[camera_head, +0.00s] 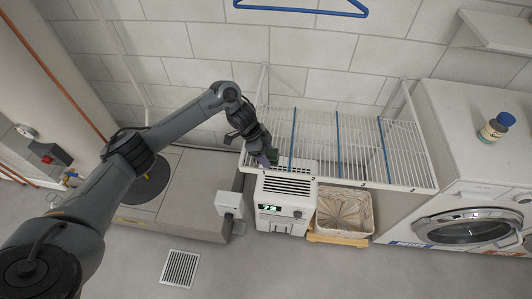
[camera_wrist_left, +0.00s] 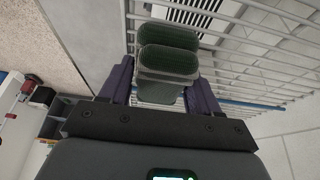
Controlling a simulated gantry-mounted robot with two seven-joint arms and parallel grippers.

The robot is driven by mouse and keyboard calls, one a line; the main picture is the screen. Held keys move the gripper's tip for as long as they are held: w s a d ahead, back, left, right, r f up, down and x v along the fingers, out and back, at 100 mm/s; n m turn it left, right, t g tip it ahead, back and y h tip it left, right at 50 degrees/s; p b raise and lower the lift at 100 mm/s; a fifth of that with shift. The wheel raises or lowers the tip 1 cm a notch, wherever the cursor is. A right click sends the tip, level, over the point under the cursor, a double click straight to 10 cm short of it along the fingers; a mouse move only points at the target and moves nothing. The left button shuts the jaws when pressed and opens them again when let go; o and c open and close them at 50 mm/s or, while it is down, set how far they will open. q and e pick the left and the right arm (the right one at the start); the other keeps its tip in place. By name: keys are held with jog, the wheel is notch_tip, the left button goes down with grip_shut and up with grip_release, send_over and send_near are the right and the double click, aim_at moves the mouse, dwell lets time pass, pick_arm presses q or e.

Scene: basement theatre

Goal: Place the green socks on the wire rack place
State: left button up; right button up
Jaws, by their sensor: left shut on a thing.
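The green socks (camera_wrist_left: 168,62) are a folded dark green bundle between the two purple-tipped fingers of my left gripper (camera_wrist_left: 160,88) in the left wrist view. The left gripper is shut on them. In the head view the left gripper (camera_head: 268,157) is at the left end of the white wire rack (camera_head: 355,150), and a small dark green part of the socks (camera_head: 273,154) shows beside it. The rack's bars lie behind the socks in the wrist view; I cannot tell whether the socks touch them. My right gripper is not in view.
Blue rods (camera_head: 338,140) cross the rack, and the rest of its top is clear. A white dehumidifier (camera_head: 283,205) and a wicker basket (camera_head: 344,212) stand below. A washing machine (camera_head: 450,150) with a bottle (camera_head: 496,127) on top is at right. A blue hanger (camera_head: 300,11) hangs above.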

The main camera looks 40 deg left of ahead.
pick_arm(q)
jog(key=shift+f, duration=0.15)
jog(key=o, duration=1.1)
jog(key=shift+c, duration=0.2)
